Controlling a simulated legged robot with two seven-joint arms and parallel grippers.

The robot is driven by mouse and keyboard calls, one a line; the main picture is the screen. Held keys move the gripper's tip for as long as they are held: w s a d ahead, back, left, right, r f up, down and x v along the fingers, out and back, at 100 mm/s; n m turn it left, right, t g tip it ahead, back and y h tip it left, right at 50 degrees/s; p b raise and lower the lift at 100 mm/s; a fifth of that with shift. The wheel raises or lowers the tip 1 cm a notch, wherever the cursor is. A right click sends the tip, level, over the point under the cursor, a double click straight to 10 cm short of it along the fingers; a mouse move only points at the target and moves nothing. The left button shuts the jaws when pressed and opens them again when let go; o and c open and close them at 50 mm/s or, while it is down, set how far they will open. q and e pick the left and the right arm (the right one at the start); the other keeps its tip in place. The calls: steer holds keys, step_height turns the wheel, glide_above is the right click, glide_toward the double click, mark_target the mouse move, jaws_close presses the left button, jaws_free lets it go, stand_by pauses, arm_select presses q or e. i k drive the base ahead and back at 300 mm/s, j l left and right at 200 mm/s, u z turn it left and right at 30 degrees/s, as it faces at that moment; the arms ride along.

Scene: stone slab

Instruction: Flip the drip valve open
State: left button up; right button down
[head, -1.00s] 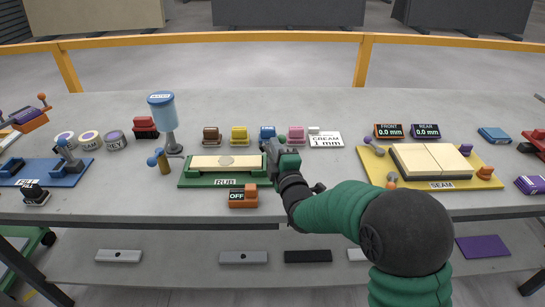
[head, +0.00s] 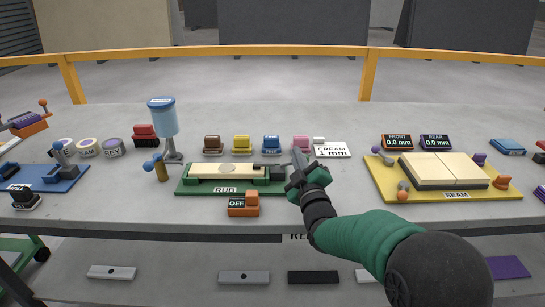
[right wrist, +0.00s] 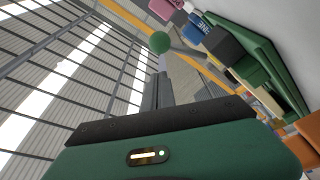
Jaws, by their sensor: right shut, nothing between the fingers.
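A blue drip tank (head: 162,118) stands on a grey post behind the left end of the green RUB board (head: 225,190). A small brass-coloured post with a blue lever knob (head: 158,168) stands in front of the tank and seems to be the valve; its exact setting is too small to tell. My right gripper (head: 297,163) is shut and empty, just beyond the right end of the green board and well to the right of the valve. My left gripper is out of view.
Several coloured blocks, including a yellow one (head: 242,144), stand behind the board. An orange OFF switch (head: 243,205) sits in front. A yellow SEAM board (head: 450,195) lies to the right. The slab is clear between the tank and the brown block.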

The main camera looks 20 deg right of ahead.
mark_target(148, 166)
steer(key=k+j, duration=0.1)
steer(key=k, duration=0.35)
steer(key=k+j, duration=0.1)
steer(key=k, duration=0.3)
